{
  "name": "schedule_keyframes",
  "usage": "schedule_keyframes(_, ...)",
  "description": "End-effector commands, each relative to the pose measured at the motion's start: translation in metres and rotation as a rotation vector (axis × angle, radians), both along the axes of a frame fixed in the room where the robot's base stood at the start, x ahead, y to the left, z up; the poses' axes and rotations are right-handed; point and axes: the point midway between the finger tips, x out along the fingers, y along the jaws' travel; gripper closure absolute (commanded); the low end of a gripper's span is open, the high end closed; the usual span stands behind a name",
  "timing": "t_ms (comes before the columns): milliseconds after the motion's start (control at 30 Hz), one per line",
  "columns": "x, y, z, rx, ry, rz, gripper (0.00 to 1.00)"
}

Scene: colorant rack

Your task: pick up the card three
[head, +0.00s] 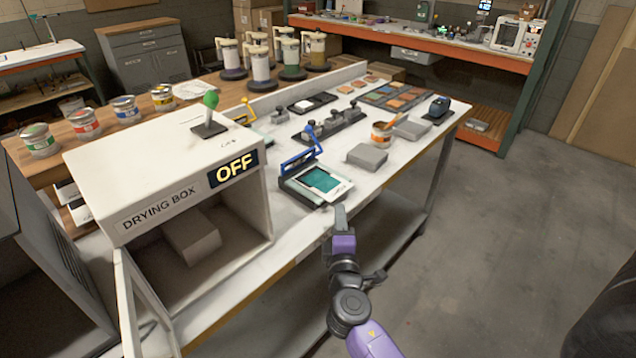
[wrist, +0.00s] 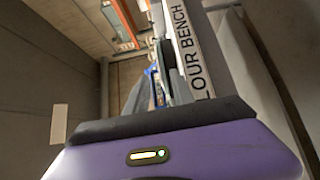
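A white card with a teal patch (head: 325,182) lies tilted on a dark press with a blue lever at the bench's front edge. Its small print is too small to read, so I cannot tell whether it is card three. My gripper (head: 341,214) is just in front of the bench edge, below and a little right of this card, apart from it. The fingers show edge-on, so their opening is unclear. In the wrist view my gripper (wrist: 165,75) points along the bench front, and no card can be made out there.
A white drying box (head: 165,175) reading OFF stands left, its front open with a block inside. Open floor (head: 530,240) lies right.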

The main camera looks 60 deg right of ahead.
Motion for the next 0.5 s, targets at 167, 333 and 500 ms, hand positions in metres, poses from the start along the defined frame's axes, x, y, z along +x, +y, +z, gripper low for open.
schedule_keyframes(167, 0.009, -0.017, 0.003, 0.0, -0.001, -0.001, 0.71)
schedule_keyframes(333, 0.019, -0.038, 0.006, 0.0, -0.002, -0.002, 0.71)
schedule_keyframes(500, 0.029, -0.055, 0.003, 0.002, -0.001, 0.0, 0.71)
